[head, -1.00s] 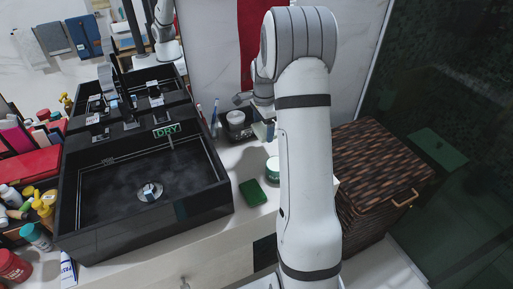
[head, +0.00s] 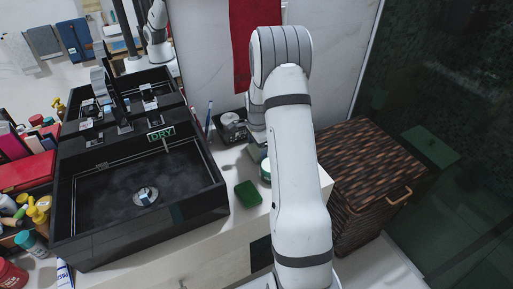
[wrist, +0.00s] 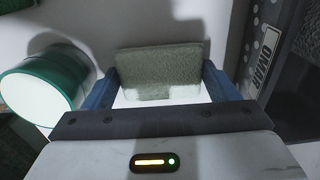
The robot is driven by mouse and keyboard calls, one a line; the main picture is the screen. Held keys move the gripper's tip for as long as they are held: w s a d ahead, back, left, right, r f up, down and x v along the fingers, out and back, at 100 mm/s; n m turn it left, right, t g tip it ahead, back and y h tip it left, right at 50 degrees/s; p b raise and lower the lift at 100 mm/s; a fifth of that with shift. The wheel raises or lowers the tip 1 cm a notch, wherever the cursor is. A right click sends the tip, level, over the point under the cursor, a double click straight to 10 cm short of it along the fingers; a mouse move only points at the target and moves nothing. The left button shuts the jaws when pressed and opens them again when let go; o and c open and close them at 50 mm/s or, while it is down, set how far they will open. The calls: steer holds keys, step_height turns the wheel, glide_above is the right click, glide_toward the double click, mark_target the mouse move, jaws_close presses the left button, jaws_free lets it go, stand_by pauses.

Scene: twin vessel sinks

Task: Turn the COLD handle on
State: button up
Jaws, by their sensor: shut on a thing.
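The black vessel sink (head: 190,203) stands on the counter at left in the head view, with a green DRY label (head: 161,134) on its back rim. I cannot read which is COLD. No handle is recognisable in the wrist view. My gripper (wrist: 160,90) is shut on a grey-green block (wrist: 160,60), with one blue finger at each side of it. In the head view, my arm hides most of the gripper, over the counter right of the sink.
A green-rimmed white jar (wrist: 38,88) is left of the gripper in the wrist view. A green sponge-like block (head: 248,194) lies on the counter. A wicker hamper (head: 365,175) is at right. Bottles crowd the sink's left side.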

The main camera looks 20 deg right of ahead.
mark_target(257, 150)
steer(key=shift+f, duration=0.25)
steer(key=o, duration=1)
steer(key=shift+r, duration=0.1)
steer(key=shift+c, duration=0.2)
steer(key=shift+r, duration=0.15)
step_height(257, 150, up, 12)
steer(key=s+a+r+n, duration=0.4)
steer(key=s+a+r, duration=0.2)
steer(key=r, duration=0.1)
steer(key=s+a+r+n+t, duration=0.1)
steer(key=s+a+n, duration=0.2)
steer(key=s, duration=0.4)
steer(key=s+a+r+n, duration=0.2)
steer(key=s+a+n, duration=0.1)
steer(key=s+n, duration=0.3)
steer(key=s+a+r+n+t, duration=0.1)
steer(key=s+a+n, duration=0.2)
steer(key=s, duration=0.6)
steer(key=shift+s+a+r+n+t, duration=0.25)
steer(key=shift+s+n+t, duration=0.05)
steer(key=shift+n, duration=0.5)
